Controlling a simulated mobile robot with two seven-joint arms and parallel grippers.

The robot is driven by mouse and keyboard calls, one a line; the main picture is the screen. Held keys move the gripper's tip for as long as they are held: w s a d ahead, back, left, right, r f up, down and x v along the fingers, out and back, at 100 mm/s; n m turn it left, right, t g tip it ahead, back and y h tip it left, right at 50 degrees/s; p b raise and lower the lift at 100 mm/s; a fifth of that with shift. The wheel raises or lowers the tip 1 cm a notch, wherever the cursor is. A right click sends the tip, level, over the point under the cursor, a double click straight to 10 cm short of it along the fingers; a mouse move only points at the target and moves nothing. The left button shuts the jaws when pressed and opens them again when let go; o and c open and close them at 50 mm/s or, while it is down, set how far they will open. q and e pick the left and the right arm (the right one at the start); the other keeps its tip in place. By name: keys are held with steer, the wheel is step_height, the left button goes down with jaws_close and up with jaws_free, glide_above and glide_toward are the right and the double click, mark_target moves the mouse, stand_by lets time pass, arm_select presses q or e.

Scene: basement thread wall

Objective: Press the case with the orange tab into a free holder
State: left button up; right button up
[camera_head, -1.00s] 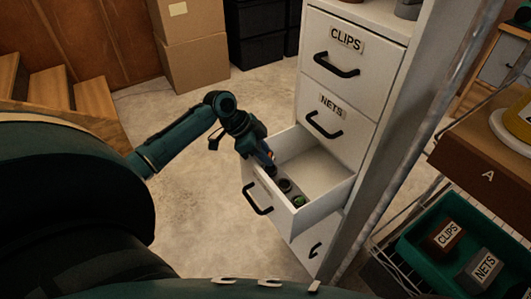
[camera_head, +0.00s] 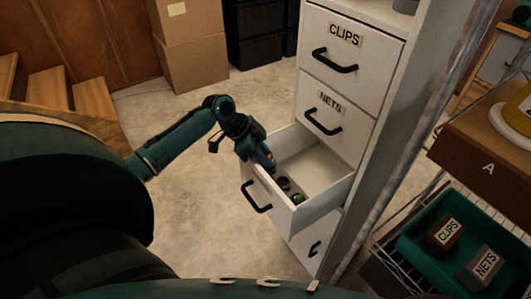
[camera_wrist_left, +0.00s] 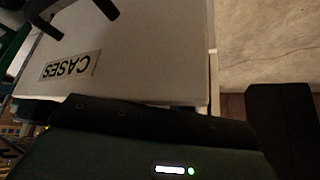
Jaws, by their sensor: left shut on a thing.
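My left gripper (camera_head: 264,162) is over the left side of an open white drawer (camera_head: 325,199) in the cabinet. It is shut on a case with a small orange part (camera_head: 269,156) showing at its fingers. Most of the case is hidden by the gripper. In the drawer, along its near side, a dark round holder (camera_head: 283,183) and a round green thing (camera_head: 298,197) sit in a row. I cannot tell whether the case touches a holder. The wrist view shows the drawer front (camera_wrist_left: 150,60) with a CASES label (camera_wrist_left: 70,66); the fingertips are hidden there. My right gripper is not in view.
Closed CLIPS (camera_head: 355,45) and NETS (camera_head: 342,108) drawers are above the open one. At right stand a grey post (camera_head: 395,140) and a green tray (camera_head: 415,250) with CLIPS and NETS boxes. The drawer's far part is clear, as is the floor at left.

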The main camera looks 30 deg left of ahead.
arm_select(q)
steer(key=shift+s+a+f, duration=0.1)
steer(key=shift+s+f, duration=0.1)
steer(key=shift+f, duration=0.3)
steer(key=shift+s+f, duration=0.2)
steer(key=shift+f, duration=0.25)
steer(key=o, duration=0.9)
steer(key=shift+o, duration=0.6)
steer(key=w+p+v, duration=0.1)
steer(key=v, duration=1.3)
steer(key=shift+d+r, duration=0.2)
steer(key=shift+r, duration=0.4)
